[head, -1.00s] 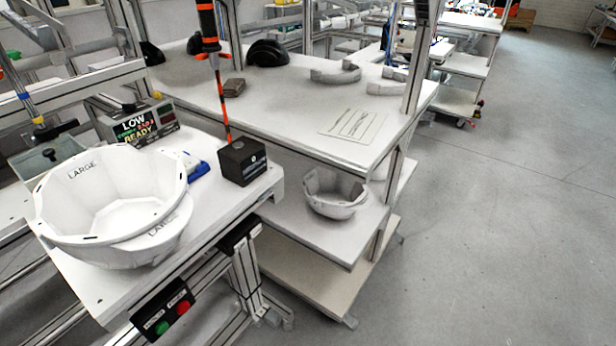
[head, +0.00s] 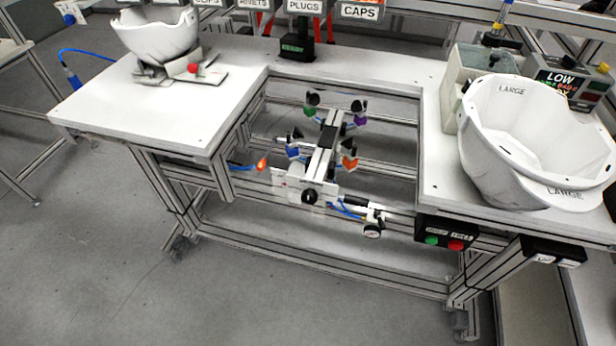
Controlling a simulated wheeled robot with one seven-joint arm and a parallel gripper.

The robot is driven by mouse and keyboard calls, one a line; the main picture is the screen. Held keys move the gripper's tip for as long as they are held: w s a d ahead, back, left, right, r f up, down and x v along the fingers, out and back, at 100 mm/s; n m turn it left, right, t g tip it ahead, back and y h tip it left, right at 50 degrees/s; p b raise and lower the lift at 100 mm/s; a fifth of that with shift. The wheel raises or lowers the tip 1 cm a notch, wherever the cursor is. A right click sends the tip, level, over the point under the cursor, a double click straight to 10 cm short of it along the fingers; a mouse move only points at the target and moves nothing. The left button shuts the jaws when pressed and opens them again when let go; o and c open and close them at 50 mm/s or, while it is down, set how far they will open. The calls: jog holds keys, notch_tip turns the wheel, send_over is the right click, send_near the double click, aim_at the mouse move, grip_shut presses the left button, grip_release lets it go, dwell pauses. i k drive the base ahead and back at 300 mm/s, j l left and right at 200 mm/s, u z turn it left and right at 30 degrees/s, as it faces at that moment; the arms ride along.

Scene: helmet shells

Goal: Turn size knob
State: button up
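A jig (head: 322,150) with blue, green, purple and orange tips sits in the gap between the two table halves. A round black knob (head: 310,196) is on its front end. A second round dial-like part (head: 372,231) hangs lower right of it, under the front rail. No readable label shows which is the size knob. Two nested white shells marked LARGE (head: 535,140) lie on the right table half. Another white shell (head: 160,38) rests on a holder with a red knob (head: 193,68) on the left half. My gripper is not in view.
A box with green and red buttons (head: 445,240) is on the front edge at right. A LOW/READY display (head: 568,88) stands behind the shells. Bins labelled PLUGS (head: 304,8) and CAPS (head: 360,10) are at the back. The grey floor (head: 90,260) at front left is clear.

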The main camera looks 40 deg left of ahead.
aim_at(309, 198)
jog(key=u, duration=1)
